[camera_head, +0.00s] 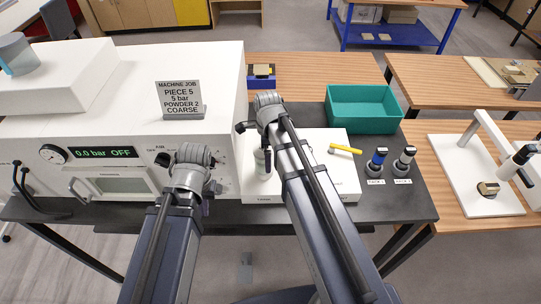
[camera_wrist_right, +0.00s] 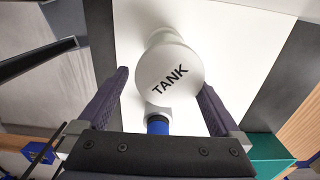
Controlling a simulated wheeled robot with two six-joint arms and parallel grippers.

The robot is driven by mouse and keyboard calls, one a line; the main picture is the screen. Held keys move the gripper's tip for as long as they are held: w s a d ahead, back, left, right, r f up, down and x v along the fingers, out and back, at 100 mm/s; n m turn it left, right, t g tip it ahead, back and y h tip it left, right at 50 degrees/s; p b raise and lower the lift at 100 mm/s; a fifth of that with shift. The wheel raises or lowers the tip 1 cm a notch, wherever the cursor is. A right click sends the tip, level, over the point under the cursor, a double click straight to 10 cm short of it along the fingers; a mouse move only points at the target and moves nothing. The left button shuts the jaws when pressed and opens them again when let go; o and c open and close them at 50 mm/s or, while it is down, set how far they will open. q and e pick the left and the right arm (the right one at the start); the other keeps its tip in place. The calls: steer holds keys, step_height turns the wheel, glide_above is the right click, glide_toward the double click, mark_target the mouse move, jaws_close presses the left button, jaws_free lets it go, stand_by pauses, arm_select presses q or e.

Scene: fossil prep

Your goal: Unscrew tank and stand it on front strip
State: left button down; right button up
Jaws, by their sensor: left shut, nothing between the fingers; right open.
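The white round tank (camera_wrist_right: 168,70), lettered TANK, lies between the two fingers of my right gripper (camera_wrist_right: 165,80) in the right wrist view. The fingers are open and apart from it on both sides. A grey-white collar and a blue part (camera_wrist_right: 157,126) show just below the tank. In the head view my right arm covers much of that spot; a pale part of the tank (camera_head: 261,167) shows beside it, over the white board (camera_head: 335,180). My left gripper (camera_head: 207,206) is shut and empty, in front of the white machine's front panel.
The white machine (camera_head: 225,80) with a gauge and display fills the left of the dark bench (camera_head: 415,200). A job sign (camera_head: 181,99) stands on it.

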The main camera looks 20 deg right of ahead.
steer(key=shift+w+a+f, duration=0.1)
steer(key=shift+w+a, duration=0.25)
steer(key=shift+w, duration=0.15)
steer(key=shift+f+b, duration=0.2)
steer(key=shift+b, duration=0.15)
step_height(320, 180, down, 3)
steer(key=b, duration=0.3)
steer(key=shift+w+f, duration=0.1)
